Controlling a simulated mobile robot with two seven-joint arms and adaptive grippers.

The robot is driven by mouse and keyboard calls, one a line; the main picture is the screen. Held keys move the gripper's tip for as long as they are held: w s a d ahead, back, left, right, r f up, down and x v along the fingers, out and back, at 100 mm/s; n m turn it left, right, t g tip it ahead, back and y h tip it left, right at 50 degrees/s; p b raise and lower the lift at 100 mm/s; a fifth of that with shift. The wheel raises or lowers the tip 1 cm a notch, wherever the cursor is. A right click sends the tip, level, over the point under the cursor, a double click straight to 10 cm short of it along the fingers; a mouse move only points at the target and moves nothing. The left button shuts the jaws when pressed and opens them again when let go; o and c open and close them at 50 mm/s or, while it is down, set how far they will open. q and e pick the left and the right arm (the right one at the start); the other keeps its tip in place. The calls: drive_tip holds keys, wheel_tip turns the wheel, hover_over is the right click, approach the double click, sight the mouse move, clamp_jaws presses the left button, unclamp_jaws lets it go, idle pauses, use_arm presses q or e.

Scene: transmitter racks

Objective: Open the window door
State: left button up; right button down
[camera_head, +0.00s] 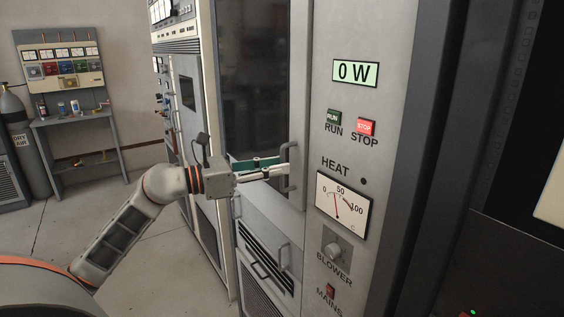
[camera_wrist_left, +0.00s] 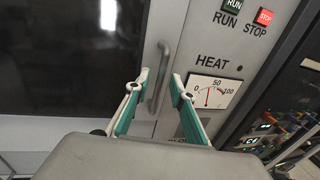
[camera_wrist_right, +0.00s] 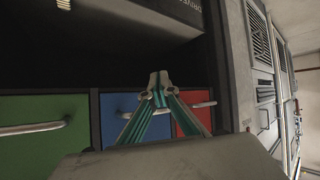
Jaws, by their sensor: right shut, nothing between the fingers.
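The window door has a dark glass pane (camera_head: 256,80) in a grey frame on the tall cabinet, and it looks closed. The pane also shows in the left wrist view (camera_wrist_left: 70,55). Its vertical bar handle (camera_wrist_left: 158,85) is at the lower right of the door; it also shows in the head view (camera_head: 293,165). My left gripper (camera_head: 281,169) is open at the handle. In the left wrist view its fingertips (camera_wrist_left: 160,76) are spread to either side of the handle, with gaps visible. My right gripper (camera_wrist_right: 158,82) is shut and empty, in front of coloured drawers.
The right wrist view shows a green drawer (camera_wrist_right: 45,108), a blue drawer (camera_wrist_right: 120,103) and a red drawer (camera_wrist_right: 195,115).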

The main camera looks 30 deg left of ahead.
use_arm(q)
drive_tip(key=shift+x, duration=1)
clamp_jaws()
